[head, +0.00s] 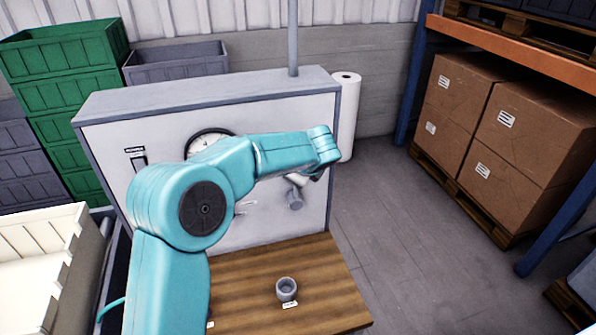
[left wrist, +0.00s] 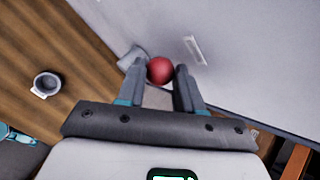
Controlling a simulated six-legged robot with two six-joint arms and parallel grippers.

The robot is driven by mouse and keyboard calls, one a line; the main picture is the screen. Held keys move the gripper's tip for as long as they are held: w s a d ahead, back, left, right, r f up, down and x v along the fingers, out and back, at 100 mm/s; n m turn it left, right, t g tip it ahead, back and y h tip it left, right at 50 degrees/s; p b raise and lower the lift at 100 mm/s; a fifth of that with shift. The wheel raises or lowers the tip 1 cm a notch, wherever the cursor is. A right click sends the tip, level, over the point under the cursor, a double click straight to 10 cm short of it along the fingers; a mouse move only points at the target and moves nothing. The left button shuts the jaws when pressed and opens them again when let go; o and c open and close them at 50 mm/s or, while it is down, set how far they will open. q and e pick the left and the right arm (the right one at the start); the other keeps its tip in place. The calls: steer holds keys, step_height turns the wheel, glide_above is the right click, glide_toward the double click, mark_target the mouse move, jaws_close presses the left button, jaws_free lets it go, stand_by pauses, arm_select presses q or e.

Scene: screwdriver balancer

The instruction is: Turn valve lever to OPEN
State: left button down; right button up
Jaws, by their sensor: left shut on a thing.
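A round red knob (left wrist: 160,70) shows in the left wrist view, between the two fingers of my left gripper (left wrist: 160,80). The fingers are shut on it from both sides. The knob is close to the light grey panel (left wrist: 235,55). The lever shaft is hidden, so its angle cannot be told. In the head view my teal left arm crosses in front of the panel (head: 285,220) and hides the knob. A grey cylindrical fitting (head: 295,199) shows just below my wrist there. A small white label (left wrist: 195,50) is beside the knob; its text is unreadable. My right gripper is out of view.
A wooden bench top (head: 330,285) lies below the panel, with a small grey cup (head: 287,289) on it. A round gauge (head: 208,142) is on the panel, partly behind my arm. Boxes (head: 520,120) stand at the right. Floor between is clear.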

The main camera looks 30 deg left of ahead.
arm_select(q)
steer(key=c, duration=1)
jaws_free()
steer(key=b+v, duration=0.2)
steer(key=v, duration=1.4)
steer(key=shift+s+d+r, duration=0.1)
steer(key=shift+s, duration=0.05)
